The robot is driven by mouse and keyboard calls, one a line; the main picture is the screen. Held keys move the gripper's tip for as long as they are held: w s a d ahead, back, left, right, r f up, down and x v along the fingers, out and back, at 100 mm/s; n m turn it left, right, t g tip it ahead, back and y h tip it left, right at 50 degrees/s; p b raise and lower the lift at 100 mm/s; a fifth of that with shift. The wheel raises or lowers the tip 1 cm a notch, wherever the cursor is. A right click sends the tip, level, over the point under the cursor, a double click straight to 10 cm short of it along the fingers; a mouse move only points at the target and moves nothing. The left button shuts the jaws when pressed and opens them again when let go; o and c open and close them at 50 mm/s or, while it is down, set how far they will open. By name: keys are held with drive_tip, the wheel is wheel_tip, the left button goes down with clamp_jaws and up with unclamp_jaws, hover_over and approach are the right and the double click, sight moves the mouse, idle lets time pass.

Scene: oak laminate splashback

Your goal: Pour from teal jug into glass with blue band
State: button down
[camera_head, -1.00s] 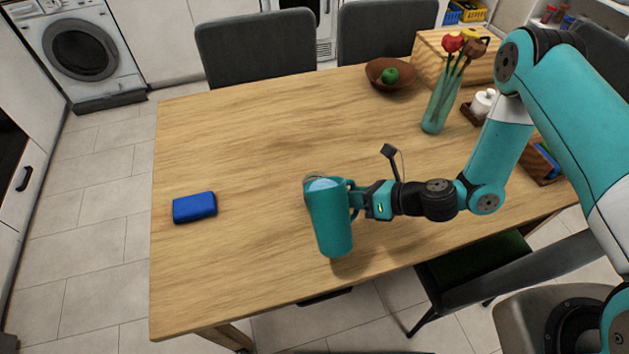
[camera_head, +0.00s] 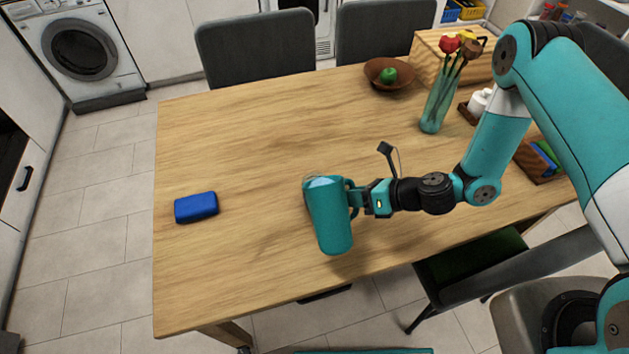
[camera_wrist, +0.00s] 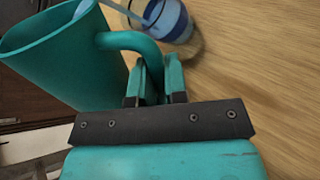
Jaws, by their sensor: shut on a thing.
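The teal jug (camera_head: 331,222) is held tilted above the table in the head view, its mouth toward the far side and its base toward me. My gripper (camera_head: 360,198) is shut on the jug's handle. In the wrist view the jug (camera_wrist: 70,55) is at the left, its handle between my fingers (camera_wrist: 155,85). The glass with the blue band (camera_wrist: 172,22) is on the table just beyond the handle, cut off by the top edge. A pale streak, apparently liquid, runs from the jug's mouth to the glass. In the head view the jug hides most of the glass.
A blue box-like item (camera_head: 196,207) lies at the table's left. A brown bowl (camera_head: 378,82) with a green fruit, a vase of flowers (camera_head: 438,105) and a wooden box (camera_head: 428,62) stand at the back right. The table's middle and left are mostly clear.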

drive_tip(key=shift+r+p, duration=0.15)
drive_tip(key=shift+p, duration=0.2)
drive_tip(key=shift+s+f+m+g+p, duration=0.3)
drive_tip(key=shift+g+p, duration=0.25)
drive_tip(key=shift+g, duration=0.35)
idle(1.6)
drive_tip(key=shift+f, duration=0.1)
